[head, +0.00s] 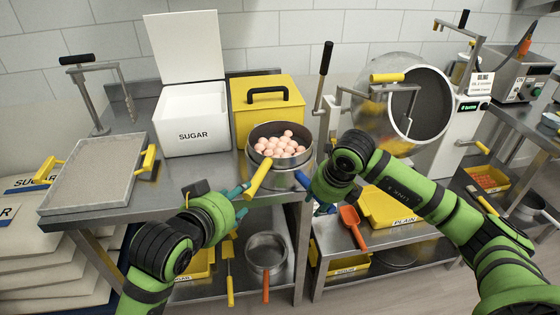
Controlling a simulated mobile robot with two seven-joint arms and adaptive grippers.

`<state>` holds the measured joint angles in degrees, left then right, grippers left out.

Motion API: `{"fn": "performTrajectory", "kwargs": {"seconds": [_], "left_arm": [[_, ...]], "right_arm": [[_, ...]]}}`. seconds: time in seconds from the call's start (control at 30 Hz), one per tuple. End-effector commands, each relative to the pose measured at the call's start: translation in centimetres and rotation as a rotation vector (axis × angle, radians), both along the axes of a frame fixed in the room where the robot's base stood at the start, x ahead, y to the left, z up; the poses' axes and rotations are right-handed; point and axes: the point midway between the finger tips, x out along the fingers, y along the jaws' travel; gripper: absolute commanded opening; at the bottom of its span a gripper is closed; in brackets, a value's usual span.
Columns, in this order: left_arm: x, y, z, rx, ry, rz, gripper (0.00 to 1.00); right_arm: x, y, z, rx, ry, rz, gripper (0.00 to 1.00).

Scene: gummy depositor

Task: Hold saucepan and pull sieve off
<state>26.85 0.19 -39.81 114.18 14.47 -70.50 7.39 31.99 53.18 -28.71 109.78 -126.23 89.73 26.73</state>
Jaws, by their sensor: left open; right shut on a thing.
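A round metal sieve (260,148) full of pinkish balls sits nested on a metal saucepan (282,178) at the table's front edge. A yellow handle (257,179) slants toward me from the sieve's front. My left gripper (243,192) is open, its teal fingers just left of the yellow handle; I cannot tell whether they touch it. My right gripper (304,182) is shut at the saucepan's right front side. The saucepan's own handle is hidden by that gripper and arm.
A white SUGAR bin (192,122) and a yellow box (262,92) with a black handle stand behind. A tray (95,172) with yellow handles lies at left. A drum machine (415,105) stands at right.

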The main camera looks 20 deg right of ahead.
Motion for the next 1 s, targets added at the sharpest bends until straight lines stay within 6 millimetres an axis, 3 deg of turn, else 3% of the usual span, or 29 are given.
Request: {"fn": "performTrajectory", "kwargs": {"seconds": [0.63,1.0], "left_arm": [[4.8,-4.8,-3.3,-0.001,-0.002,-0.003,0.51],[5.7,-5.6,-4.0,0.0,-0.002,-0.002,0.51]], "right_arm": [[-0.2,0.0,-0.3,-0.002,0.009,0.0,0.0],[-0.2,0.0,-0.2,-0.002,0.008,0.0,0.0]]}}
